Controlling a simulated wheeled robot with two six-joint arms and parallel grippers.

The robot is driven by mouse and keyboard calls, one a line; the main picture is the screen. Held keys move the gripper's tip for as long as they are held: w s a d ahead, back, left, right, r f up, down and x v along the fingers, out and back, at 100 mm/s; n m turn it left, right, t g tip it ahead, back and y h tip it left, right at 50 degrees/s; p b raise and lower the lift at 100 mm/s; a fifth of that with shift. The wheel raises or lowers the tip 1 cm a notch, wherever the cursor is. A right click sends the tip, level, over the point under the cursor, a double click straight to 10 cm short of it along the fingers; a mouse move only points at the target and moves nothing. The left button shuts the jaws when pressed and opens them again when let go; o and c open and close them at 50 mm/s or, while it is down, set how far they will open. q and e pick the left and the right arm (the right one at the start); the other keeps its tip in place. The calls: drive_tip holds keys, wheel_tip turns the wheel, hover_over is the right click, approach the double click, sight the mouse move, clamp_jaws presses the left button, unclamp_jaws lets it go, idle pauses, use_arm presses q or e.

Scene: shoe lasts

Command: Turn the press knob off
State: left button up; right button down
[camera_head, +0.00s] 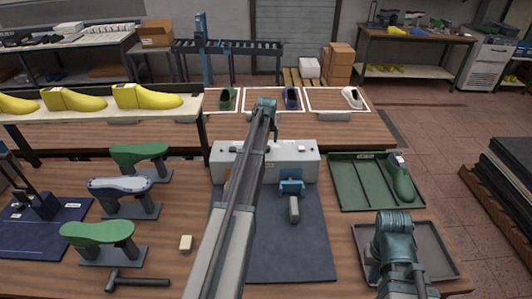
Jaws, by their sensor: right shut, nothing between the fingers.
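The press is a long pale grey box (306,162) on the bench, behind a dark blue mat. Small dark fittings show along its top, too small to tell which is the knob or how it is turned. A blue clamp-like part (291,187) sits at its front, with a small grey block (294,210) before it. A long arm of mine crosses the box and hides part of it. My left gripper is not in view.
A green tray (345,185) with a green last (399,178) lies right of the press. The grey tray (442,251) is in front of it. Green and white lasts on stands and a hammer (138,282) are at left. Yellow lasts (147,97) stand on a raised shelf.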

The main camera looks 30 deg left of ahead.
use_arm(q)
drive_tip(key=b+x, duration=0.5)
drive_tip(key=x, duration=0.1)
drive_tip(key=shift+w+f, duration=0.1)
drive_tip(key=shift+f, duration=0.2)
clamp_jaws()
